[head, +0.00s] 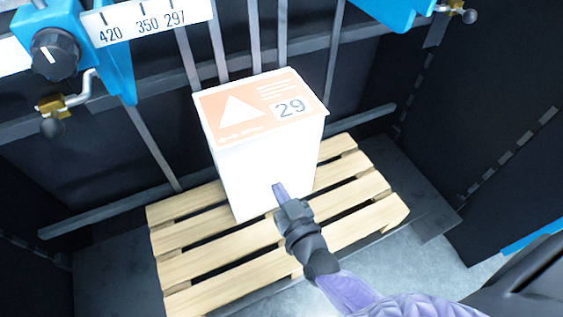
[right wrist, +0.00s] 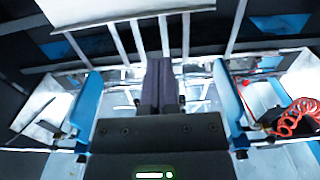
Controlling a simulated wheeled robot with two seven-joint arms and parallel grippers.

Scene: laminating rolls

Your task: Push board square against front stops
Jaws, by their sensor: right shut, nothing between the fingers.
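The board stack (head: 265,165) is a tall white block with an orange top sheet (head: 238,110) bearing a white triangle and the number 29. It stands upright on a wooden pallet (head: 185,268). Upright metal bars (head: 252,45), which look like the stops, rise behind it. Whether the stack touches them is hidden. My right gripper (head: 279,188) is shut and empty, in front of the stack's near face; I cannot tell whether it touches. Its closed fingers (right wrist: 160,82) also show in the right wrist view, below a white surface (right wrist: 110,8). My left gripper is not in view.
A blue machine part with a black knob (head: 55,55) and a scale (head: 150,20) is at the upper left. Another blue part (head: 395,10) is at the top right. Dark walls flank the pallet. A red coiled hose (right wrist: 295,115) shows in the right wrist view.

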